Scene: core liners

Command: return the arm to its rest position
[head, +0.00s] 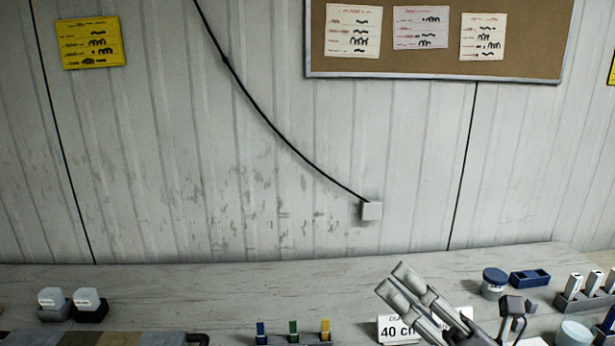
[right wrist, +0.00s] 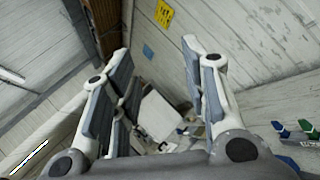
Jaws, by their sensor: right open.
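My right gripper (head: 399,281) is at the lower middle-right of the head view, pale grey, its fingers pointing up and to the left above the bench. In the right wrist view the two fingers of this gripper (right wrist: 158,52) stand well apart, with nothing held between them. A pale block-like shape shows beyond the fingers there; I cannot tell what it is. My left gripper is not in view.
The bench (head: 230,285) runs along the wall. A "40 cm" card (head: 397,331) stands behind my gripper. A blue-lidded jar (head: 494,283) and blue tray (head: 530,278) are to its right. Coloured markers (head: 293,331) and white-topped containers (head: 87,299) are left.

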